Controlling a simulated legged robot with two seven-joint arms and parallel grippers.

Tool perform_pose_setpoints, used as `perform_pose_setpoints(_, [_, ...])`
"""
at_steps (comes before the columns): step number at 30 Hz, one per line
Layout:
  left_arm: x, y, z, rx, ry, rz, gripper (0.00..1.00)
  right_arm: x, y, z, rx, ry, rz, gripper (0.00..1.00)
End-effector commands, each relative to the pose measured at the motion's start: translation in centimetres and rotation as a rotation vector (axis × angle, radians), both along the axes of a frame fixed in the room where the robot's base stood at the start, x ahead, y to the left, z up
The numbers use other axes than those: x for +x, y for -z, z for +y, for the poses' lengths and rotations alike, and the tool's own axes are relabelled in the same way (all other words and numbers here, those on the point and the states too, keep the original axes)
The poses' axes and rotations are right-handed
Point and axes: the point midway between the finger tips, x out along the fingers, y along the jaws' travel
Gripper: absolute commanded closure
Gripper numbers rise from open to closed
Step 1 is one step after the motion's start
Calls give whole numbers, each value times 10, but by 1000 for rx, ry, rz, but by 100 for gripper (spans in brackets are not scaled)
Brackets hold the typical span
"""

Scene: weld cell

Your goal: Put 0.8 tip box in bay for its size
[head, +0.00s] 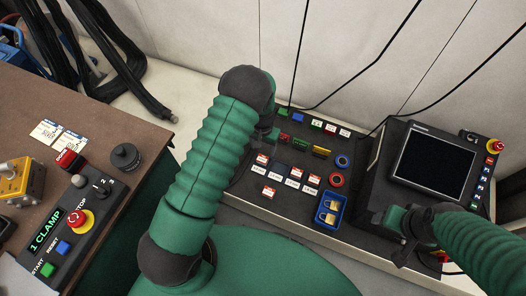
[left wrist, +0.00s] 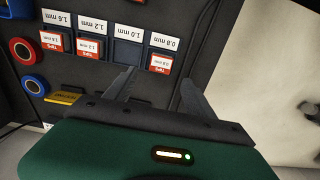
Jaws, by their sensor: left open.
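A small red and white tip box (left wrist: 159,62) sits in the bay at the 0.8 mm label (left wrist: 165,42) in the left wrist view; its small print seems to read 0.8. In the head view it is the leftmost box (head: 262,158) of the row. My left gripper (left wrist: 159,76) is open and empty, its fingertips just short of this box and to either side of it. In the head view my arm mostly hides this gripper. The 1.0 mm bay (left wrist: 127,54) is empty. My right gripper (head: 408,236) is over the panel's right part, its jaws unclear.
Boxes fill the 1.2 mm (left wrist: 89,48) and 1.6 mm (left wrist: 56,41) bays. Another red and white box (head: 268,191) lies in front of the row, its size unreadable. A blue tray (head: 341,211), red ring (head: 336,180) and monitor (head: 435,160) stand to the right.

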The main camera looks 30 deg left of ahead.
Motion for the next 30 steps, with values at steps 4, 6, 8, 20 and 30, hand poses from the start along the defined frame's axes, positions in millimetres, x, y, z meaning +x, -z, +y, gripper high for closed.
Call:
perform_pose_setpoints(4, [0,-31,0,0,1,0,37,0,-13,0,0,0,0,37])
perform_pose_setpoints(6, [0,-37,0,0,1,1,37,0,-14,0,0,0,0,37])
perform_pose_setpoints(8, [-1,-45,-1,-1,0,-4,37,0,-15,0,0,0,0,37])
perform_pose_setpoints(20, [-117,-215,-45,-8,31,-184,37,0,-14,0,0,0,0,37])
perform_pose_setpoints(30, [-163,-233,-51,7,58,-231,37,0,-14,0,0,0,0,37])
